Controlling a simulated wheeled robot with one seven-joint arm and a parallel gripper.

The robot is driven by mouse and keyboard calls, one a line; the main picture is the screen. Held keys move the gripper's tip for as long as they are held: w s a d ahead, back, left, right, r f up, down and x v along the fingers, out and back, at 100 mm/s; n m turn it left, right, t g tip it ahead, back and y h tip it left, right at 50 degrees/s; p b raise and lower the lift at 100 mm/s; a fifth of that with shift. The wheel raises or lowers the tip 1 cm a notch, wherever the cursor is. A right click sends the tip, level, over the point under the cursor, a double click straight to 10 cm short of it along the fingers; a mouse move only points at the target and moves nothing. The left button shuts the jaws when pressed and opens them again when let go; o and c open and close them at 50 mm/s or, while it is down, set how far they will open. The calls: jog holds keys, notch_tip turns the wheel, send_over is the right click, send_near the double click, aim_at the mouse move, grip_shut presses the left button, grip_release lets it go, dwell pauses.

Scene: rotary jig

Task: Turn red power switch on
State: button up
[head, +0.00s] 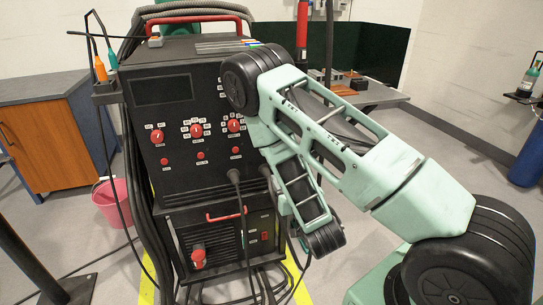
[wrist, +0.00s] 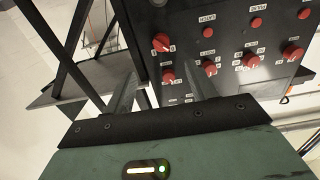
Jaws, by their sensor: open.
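A black machine (head: 180,100) with red knobs and buttons fills the centre-left of the head view. Its lower unit carries a red rotary knob (head: 197,256) and a small red switch (head: 264,236). I cannot read which control is the power switch. In the wrist view, the control panel (wrist: 230,45) appears upside down, with red knobs such as one pointer knob (wrist: 161,42) and another below it (wrist: 168,77). My gripper (wrist: 160,72) is open and empty, its fingers pointing toward the panel's edge. In the head view the gripper's fingers cannot be made out behind my arm.
My arm covers the machine's right side in the head view. Cables hang from the front and lie on the floor. A pink bucket (head: 110,205) and a wooden cabinet (head: 40,135) stand left. A metal side table (head: 375,92) stands behind. Dark bars (wrist: 65,45) lie left in the wrist view.

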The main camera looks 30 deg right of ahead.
jog(key=b+x, duration=0.2)
jog(key=x, duration=0.3)
jog(key=b+x, duration=0.2)
jog(key=x, duration=0.3)
jog(key=b+x, duration=0.2)
jog(key=x, duration=0.3)
jog(key=shift+w+r, duration=0.1)
jog(key=shift+r, duration=0.25)
jog(key=c, duration=1)
